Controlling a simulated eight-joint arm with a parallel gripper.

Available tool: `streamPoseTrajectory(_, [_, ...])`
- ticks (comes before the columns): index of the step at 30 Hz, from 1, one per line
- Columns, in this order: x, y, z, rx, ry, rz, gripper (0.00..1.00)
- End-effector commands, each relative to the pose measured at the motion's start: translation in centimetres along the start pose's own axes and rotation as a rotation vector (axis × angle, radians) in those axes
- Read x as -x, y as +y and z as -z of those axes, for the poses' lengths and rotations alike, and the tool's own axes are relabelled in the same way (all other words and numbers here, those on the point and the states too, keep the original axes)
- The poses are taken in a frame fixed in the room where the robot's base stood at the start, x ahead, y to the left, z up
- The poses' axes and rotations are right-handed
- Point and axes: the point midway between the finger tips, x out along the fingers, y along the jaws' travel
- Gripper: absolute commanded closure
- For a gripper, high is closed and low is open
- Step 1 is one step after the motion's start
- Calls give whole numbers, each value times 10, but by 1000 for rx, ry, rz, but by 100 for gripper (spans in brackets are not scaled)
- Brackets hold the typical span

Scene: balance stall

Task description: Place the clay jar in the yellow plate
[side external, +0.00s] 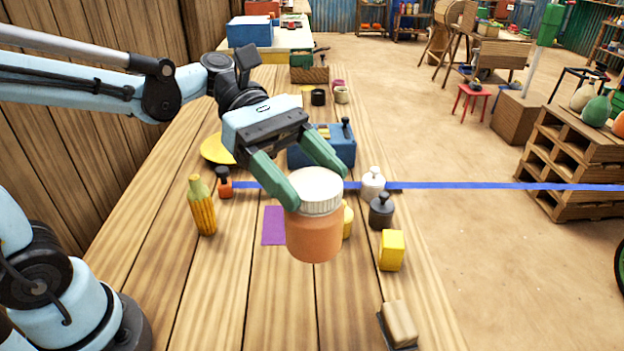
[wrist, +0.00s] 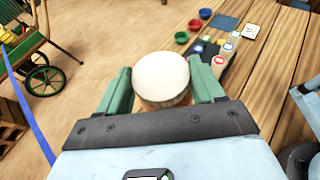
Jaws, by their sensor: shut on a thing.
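The clay jar (side external: 315,235) is orange-brown with a ribbed white lid. My gripper (side external: 316,189) is shut on it near the lid, with one green finger on each side. The jar looks upright and seems held above the table, in front of the other things. In the wrist view its white lid (wrist: 162,76) shows between the fingers (wrist: 162,92). The yellow plate (side external: 215,150) lies farther back on the table, to the left of the blue box, partly hidden by my gripper. The wrist view does not show the plate.
A blue box (side external: 338,150) stands behind the jar. A corn cob (side external: 203,208) and an orange weight (side external: 224,188) stand left. A purple mat (side external: 273,226) lies beside the jar. White (side external: 372,184) and dark (side external: 381,213) weights and a yellow block (side external: 391,250) are right.

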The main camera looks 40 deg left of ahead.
Motion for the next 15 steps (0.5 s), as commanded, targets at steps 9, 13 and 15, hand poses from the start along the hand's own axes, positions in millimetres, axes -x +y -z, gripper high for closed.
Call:
streamPoseTrajectory(9, [55,78,34,165,-1,-400,94])
streamPoseTrajectory(13, [99,116,55,260,-2,-630,94])
streamPoseTrajectory(15, [127,133,67,313,-2,-756,94])
